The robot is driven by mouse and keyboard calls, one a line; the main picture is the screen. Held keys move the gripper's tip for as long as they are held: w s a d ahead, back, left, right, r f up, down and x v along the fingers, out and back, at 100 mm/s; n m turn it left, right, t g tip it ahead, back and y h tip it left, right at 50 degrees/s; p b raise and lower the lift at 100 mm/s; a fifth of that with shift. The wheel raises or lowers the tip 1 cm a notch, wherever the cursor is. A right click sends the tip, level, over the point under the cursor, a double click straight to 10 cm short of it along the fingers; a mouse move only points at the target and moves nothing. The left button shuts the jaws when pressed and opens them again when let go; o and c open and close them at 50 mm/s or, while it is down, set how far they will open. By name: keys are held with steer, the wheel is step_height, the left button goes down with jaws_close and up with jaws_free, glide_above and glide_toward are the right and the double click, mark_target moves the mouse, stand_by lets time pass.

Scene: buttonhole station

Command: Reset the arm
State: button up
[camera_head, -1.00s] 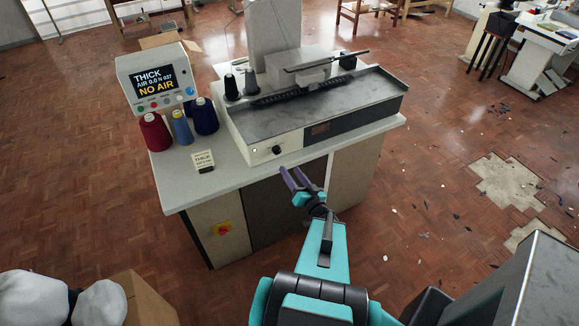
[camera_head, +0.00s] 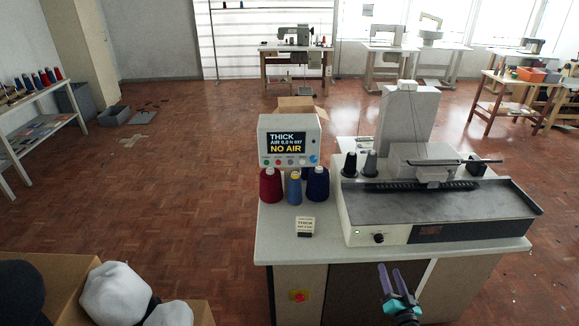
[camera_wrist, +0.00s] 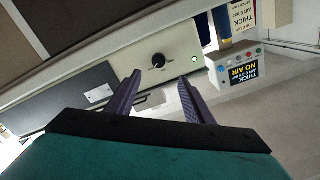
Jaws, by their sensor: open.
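My gripper (camera_head: 390,279) is open and empty, with purple fingers and a teal body. In the head view it is low in the picture, in front of the buttonhole station's cabinet and below the table's front edge. In the wrist view the gripper (camera_wrist: 155,85) has its two fingers apart, with the machine's front panel and black knob (camera_wrist: 158,60) beyond them. The machine (camera_head: 440,207) stands on the white table (camera_head: 262,246). Most of my arm is out of the head view.
A control box (camera_head: 290,141) reads "THICK" and "NO AIR". Red (camera_head: 271,186), blue (camera_head: 293,188) and navy (camera_head: 317,184) cones and a small card (camera_head: 305,226) stand before it. A red switch (camera_head: 298,295) is on the cabinet. A cardboard box (camera_head: 70,270) holds pale items at lower left. Floor to the left is largely clear.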

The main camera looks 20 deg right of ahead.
steer(key=w+a+f+n+t+y+b, duration=0.1)
steer(key=w+a+f+n+y+b, duration=0.15)
steer(key=w+a, duration=0.65)
steer(key=w+a+f+n+y+b, duration=0.2)
steer(key=w+a+f+y, duration=0.15)
steer(key=w+a, duration=0.55)
steer(key=w+a+f+g+b, duration=0.1)
steer(key=a+f+g+b, duration=0.35)
steer(key=a+f, duration=0.9)
steer(key=s+a+f+n+g+b, duration=0.1)
steer(key=s+a+f+g, duration=0.3)
steer(key=s+f, duration=0.25)
steer(key=s+a+f+n+g, duration=0.1)
steer(key=s+a+f+g, duration=0.2)
steer(key=s+f+g, duration=0.3)
steer(key=s+a+n+g, duration=0.1)
steer(key=s+g, duration=0.3)
steer(key=s, duration=0.5)
steer(key=s+a+n+g, duration=0.2)
steer(key=s+g, duration=0.3)
steer(key=s, duration=0.5)
steer(key=shift+s+a+r+n+y, duration=0.3)
steer(key=shift+n+y, duration=0.1)
steer(key=shift+n, duration=0.25)
